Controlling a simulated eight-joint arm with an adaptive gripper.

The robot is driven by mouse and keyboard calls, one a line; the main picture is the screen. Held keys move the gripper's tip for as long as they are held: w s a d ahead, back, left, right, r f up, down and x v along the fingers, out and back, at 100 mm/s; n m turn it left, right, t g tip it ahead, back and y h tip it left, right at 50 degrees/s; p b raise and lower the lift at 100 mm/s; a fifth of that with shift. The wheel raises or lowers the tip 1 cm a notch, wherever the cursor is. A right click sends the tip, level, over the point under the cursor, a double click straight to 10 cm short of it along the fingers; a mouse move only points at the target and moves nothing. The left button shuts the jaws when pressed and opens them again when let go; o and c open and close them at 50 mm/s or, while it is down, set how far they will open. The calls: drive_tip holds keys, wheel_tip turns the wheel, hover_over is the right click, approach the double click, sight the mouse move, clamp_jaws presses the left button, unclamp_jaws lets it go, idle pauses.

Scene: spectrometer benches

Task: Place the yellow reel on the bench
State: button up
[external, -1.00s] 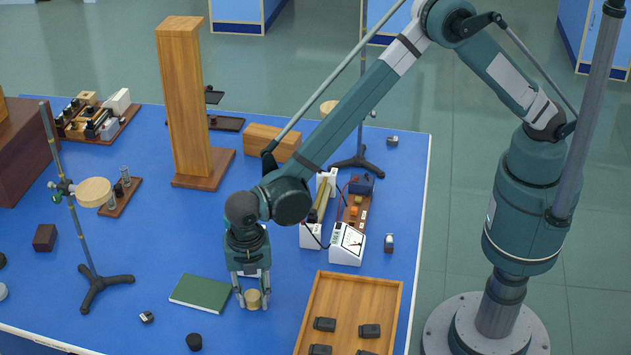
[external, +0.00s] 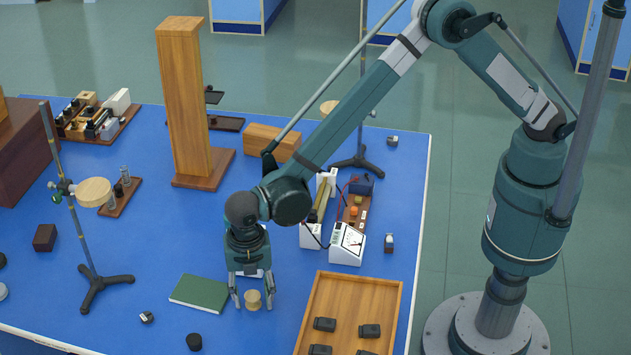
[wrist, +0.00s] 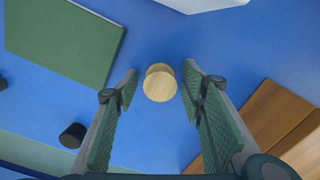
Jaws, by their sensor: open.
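The yellow reel (external: 253,299) stands on the blue bench (external: 227,330), between the green book and the wooden tray. It also shows in the wrist view (wrist: 159,83) as a pale yellow reel on the blue surface. My gripper (external: 252,303) is open around the reel, with one finger on each side and a gap to each. In the wrist view my gripper's two padded fingers (wrist: 159,88) are spread apart, and the reel lies between their tips. Nothing is held.
A green book (external: 200,293) lies left of my gripper. A wooden tray (external: 311,312) with several dark pieces is close on the right. A black cap (external: 194,342) stands in front of the book. A white meter (external: 348,243) is behind the tray.

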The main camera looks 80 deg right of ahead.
sight(253, 293)
wheel_tip(253, 293, up, 12)
drive_tip(key=shift+p, duration=0.4)
idle(0.8)
drive_tip(key=shift+r, duration=0.1)
drive_tip(key=s+d+r+m+t, duration=0.1)
drive_tip(key=s+d+r+m, duration=0.25)
drive_tip(key=d+r, duration=0.6)
drive_tip(key=s+d+r+m+t+y, duration=0.15)
drive_tip(key=d+r+m, duration=0.35)
drive_tip(key=d, duration=0.8)
drive_tip(key=s+d+r+m+t, duration=0.1)
drive_tip(key=s+d+r+m, duration=0.15)
drive_tip(key=d+r, duration=0.75)
drive_tip(key=s+d+r+m+t, duration=0.2)
drive_tip(key=s+d+m, duration=0.3)
drive_tip(key=s+d, duration=0.95)
drive_tip(key=s+d+f+m+t, duration=0.1)
drive_tip(key=s+d+f+m, duration=0.1)
drive_tip(key=s+d, duration=0.3)
drive_tip(key=s+d+f+m+h, duration=0.1)
drive_tip(key=s+d+f+m, duration=0.2)
drive_tip(key=s+d, duration=0.3)
drive_tip(key=shift+s+m+t, duration=0.35)
drive_tip(key=shift+m, duration=0.45)
